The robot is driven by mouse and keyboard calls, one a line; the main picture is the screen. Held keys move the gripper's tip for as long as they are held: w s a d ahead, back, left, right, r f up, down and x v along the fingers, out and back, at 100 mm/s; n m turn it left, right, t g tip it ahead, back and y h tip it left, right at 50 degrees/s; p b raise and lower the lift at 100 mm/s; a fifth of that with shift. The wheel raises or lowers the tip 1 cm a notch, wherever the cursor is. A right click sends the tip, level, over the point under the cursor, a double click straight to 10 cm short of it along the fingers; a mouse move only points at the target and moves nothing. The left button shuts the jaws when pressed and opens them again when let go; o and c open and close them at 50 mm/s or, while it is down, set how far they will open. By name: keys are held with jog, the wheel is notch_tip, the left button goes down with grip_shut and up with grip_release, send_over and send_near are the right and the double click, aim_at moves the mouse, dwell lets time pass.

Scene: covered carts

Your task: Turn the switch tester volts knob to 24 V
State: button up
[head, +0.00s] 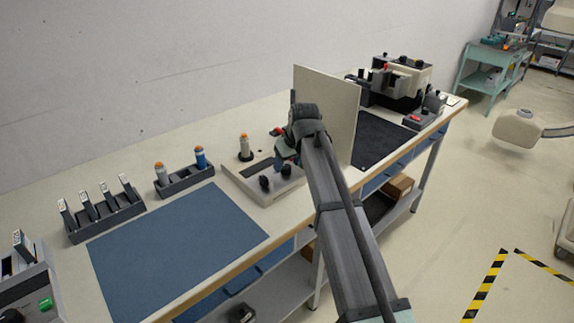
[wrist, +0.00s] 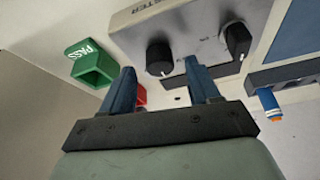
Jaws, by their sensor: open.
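The switch tester (head: 240,184) is a light grey box on the bench with two black knobs on its face. In the wrist view its face (wrist: 195,22) shows upside of the picture, with part of the word TESTER. One knob (wrist: 160,57) appears between the fingertips of my gripper (wrist: 159,66), beyond them; contact cannot be told. The other knob (wrist: 236,40) is to the right, outside the fingers. Which one is the volts knob, and its setting, are not readable. My gripper is open, and also shows above the tester's right side in the head view (head: 284,157).
A green PASS bin (wrist: 92,64) and a red item (wrist: 141,97) lie near the fingers. An upright panel (head: 335,105) stands right of my gripper. A rack with orange-topped cylinders (head: 186,180) stands left of the tester. The blue mat (head: 175,245) is clear.

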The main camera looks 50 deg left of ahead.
jog(key=shift+x, duration=0.8)
jog(key=c, duration=1)
jog(key=shift+c, duration=0.2)
jog(key=shift+m, duration=0.3)
jog(key=m+t, duration=0.1)
jog(key=m, duration=0.3)
jog(key=shift+s+t+h, duration=0.15)
jog(key=shift+t+h, duration=0.15)
jog(key=shift+t, duration=0.1)
jog(key=shift+s+a+m+t+h, duration=0.1)
jog(key=shift+m+t+h, duration=0.2)
jog(key=shift+m, duration=0.75)
jog(key=shift+a+m+t+h, duration=0.1)
jog(key=shift+m+t+h, duration=0.15)
jog(key=shift+m, duration=0.8)
jog(key=shift+d, duration=0.1)
